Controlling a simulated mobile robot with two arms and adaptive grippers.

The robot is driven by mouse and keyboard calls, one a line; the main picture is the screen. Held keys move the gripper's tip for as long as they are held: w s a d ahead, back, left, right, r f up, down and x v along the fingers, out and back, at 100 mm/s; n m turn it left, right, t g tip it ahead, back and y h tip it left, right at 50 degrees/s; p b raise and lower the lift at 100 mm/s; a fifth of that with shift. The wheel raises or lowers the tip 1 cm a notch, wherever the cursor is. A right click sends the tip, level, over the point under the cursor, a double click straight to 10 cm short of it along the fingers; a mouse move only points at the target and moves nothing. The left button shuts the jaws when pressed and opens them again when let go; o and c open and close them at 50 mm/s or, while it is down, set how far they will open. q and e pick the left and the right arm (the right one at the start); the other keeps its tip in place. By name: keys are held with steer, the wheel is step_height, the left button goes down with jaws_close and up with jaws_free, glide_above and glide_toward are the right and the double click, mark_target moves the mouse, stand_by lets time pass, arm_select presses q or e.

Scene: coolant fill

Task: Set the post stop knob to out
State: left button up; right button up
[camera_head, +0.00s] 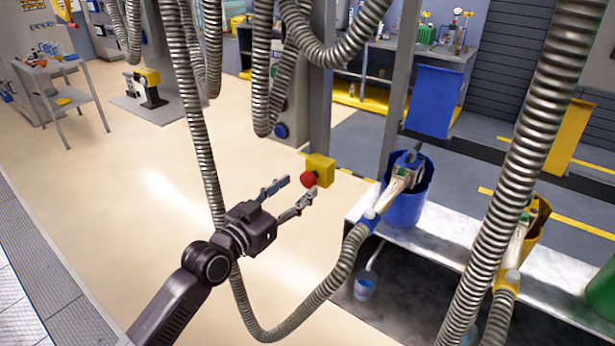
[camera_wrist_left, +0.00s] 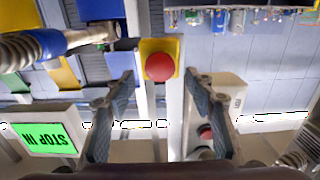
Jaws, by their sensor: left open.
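The post stop knob (camera_head: 309,179) is a red mushroom button on a yellow box (camera_head: 321,168) fixed to a grey post (camera_head: 319,100). My left gripper (camera_head: 301,189) is open and close in front of the knob, with its fingers pointing at it. In the left wrist view the red knob (camera_wrist_left: 160,67) sits between and beyond the two open fingers (camera_wrist_left: 160,85). I cannot tell from these views whether the fingers touch it. A green display reading "STOP IN" (camera_wrist_left: 44,140) shows upside down in the left wrist view. My right gripper is not in view.
Ribbed hoses (camera_head: 200,130) hang around the arm, one looping below the gripper. A blue holder (camera_head: 408,190) with a nozzle stands on a white bench (camera_head: 450,245) at the right. A yellow holder (camera_head: 530,225) stands farther right.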

mark_target(305, 181)
arm_select(q)
steer(key=x, duration=0.3)
steer(key=shift+w+d, duration=0.2)
steer(key=shift+w, duration=0.15)
steer(key=shift+w+d+p, duration=0.3)
steer(key=shift+w+d, duration=0.1)
steer(key=shift+w, duration=0.2)
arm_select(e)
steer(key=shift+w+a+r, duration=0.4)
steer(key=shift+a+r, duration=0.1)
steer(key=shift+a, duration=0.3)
arm_select(q)
steer(key=shift+c, duration=0.7)
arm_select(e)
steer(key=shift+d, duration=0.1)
arm_select(q)
jaws_close()
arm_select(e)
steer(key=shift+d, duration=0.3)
